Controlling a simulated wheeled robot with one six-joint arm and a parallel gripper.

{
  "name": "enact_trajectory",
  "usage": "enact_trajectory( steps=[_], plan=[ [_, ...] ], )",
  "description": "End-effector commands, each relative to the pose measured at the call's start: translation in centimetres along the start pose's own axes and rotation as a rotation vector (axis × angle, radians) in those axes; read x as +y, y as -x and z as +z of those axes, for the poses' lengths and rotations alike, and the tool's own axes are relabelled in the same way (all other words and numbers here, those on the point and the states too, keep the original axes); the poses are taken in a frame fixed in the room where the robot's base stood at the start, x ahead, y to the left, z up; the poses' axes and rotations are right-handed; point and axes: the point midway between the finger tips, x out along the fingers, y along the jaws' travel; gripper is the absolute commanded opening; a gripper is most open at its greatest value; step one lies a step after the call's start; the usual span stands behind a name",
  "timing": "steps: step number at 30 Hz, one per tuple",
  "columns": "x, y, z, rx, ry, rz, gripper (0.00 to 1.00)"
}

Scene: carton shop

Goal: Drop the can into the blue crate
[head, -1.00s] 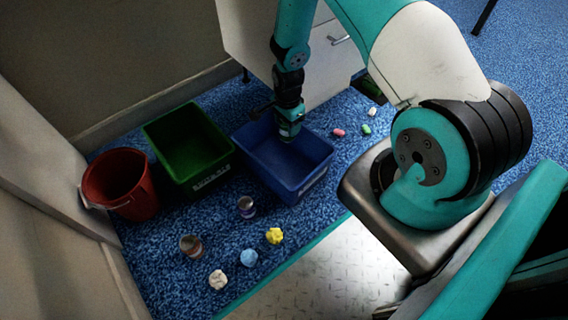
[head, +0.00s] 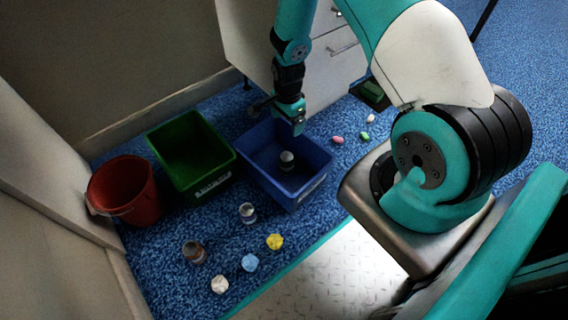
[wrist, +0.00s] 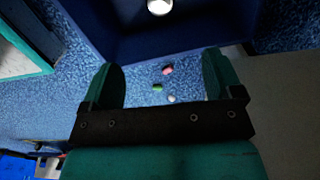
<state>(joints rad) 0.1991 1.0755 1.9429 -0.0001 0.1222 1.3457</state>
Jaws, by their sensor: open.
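The blue crate (head: 312,188) stands on the blue carpet, to the right of the green crate. A can (head: 287,160) is inside the blue crate, clear of my gripper. In the wrist view the can (wrist: 159,6) shows as a bright round end at the top edge, inside the dark blue crate (wrist: 185,42). My gripper (head: 296,125) is over the back part of the blue crate. In the wrist view its two fingers (wrist: 165,85) are spread wide with nothing between them.
A green crate (head: 229,168) and a red bucket (head: 142,207) stand to the left. Two more cans (head: 248,213) (head: 194,252) and several crumpled balls (head: 275,242) lie in front. Small pink (head: 338,140) and green pieces lie to the right, near a drawer cabinet (head: 345,75).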

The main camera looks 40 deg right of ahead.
Motion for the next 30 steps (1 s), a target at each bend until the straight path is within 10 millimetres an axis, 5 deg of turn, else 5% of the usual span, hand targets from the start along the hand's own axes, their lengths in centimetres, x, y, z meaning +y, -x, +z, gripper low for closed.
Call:
enact_trajectory(
  steps=[3,12,18,30],
  plan=[
    [-0.1,4.1,0.0,0.000,0.000,-0.002,0.86],
    [0.0,10.3,0.0,0.000,0.000,-0.001,0.86],
    [0.0,11.8,0.0,0.000,0.000,0.000,0.86],
    [0.0,11.9,0.0,0.000,0.000,0.001,0.86]
  ],
)
